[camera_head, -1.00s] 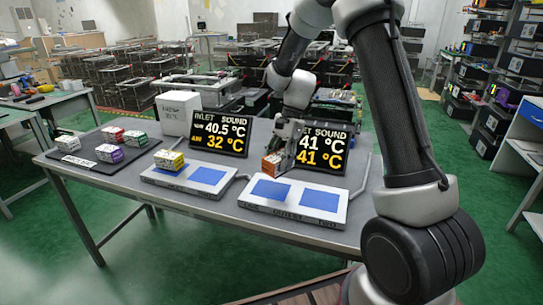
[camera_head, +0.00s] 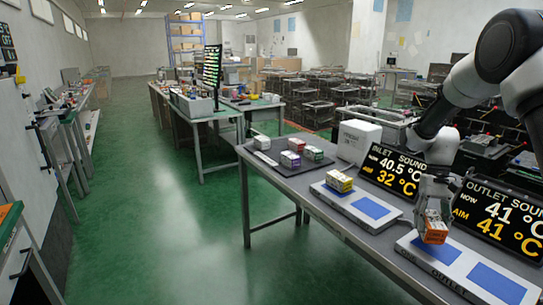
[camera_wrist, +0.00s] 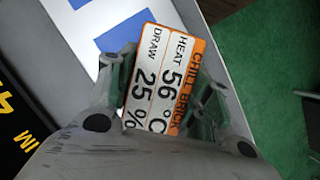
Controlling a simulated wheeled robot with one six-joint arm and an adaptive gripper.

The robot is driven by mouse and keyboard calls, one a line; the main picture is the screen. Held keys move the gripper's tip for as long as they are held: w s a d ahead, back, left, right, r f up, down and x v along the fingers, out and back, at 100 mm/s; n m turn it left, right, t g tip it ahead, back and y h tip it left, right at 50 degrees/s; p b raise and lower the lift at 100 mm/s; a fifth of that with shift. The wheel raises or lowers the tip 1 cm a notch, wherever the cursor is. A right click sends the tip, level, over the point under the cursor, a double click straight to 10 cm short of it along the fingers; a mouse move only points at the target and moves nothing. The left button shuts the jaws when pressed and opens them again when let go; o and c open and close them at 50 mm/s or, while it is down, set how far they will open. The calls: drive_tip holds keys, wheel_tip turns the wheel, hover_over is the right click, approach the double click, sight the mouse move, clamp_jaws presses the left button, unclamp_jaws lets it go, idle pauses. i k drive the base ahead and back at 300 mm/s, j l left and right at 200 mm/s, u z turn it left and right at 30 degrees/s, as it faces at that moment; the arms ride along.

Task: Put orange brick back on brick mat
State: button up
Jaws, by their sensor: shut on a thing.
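The orange brick (camera_head: 435,232) is held in my gripper (camera_head: 435,208), above the outlet plate (camera_head: 450,262) and in front of the outlet screen. In the wrist view the brick (camera_wrist: 165,80) sits between the fingers of my gripper (camera_wrist: 165,98), its label reading "CHILL BRICK", heat 56 °C, draw 25 %. The dark brick mat (camera_head: 292,173) lies at the table's far left end. It carries a white brick (camera_head: 262,142), a purple brick (camera_head: 290,159), a green brick (camera_head: 313,153) and a red-topped brick (camera_head: 297,144). My gripper is well to the right of the mat.
A yellow brick (camera_head: 339,181) sits on the inlet plate (camera_head: 352,213). The inlet screen (camera_head: 393,172) reads 40.5 °C, aim 32 °C; the outlet screen (camera_head: 497,220) reads 41 °C, aim 41 °C. A white box (camera_head: 358,140) stands behind the mat. Green floor (camera_head: 170,220) is open left of the table.

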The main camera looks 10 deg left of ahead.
sight(275, 156)
drive_tip(key=i+j+u, duration=0.2)
drive_tip(key=i+j, duration=0.2)
drive_tip(key=j, duration=0.15)
drive_tip(key=i+j+u, duration=0.2)
drive_tip(key=i+j, duration=0.2)
drive_tip(key=j, duration=0.15)
drive_tip(key=i+j, duration=0.45)
drive_tip(key=i+j+z, duration=0.15)
drive_tip(key=i+j, duration=0.35)
drive_tip(key=i+j+z, duration=0.4)
drive_tip(key=j+z, duration=0.15)
drive_tip(key=j, duration=0.15)
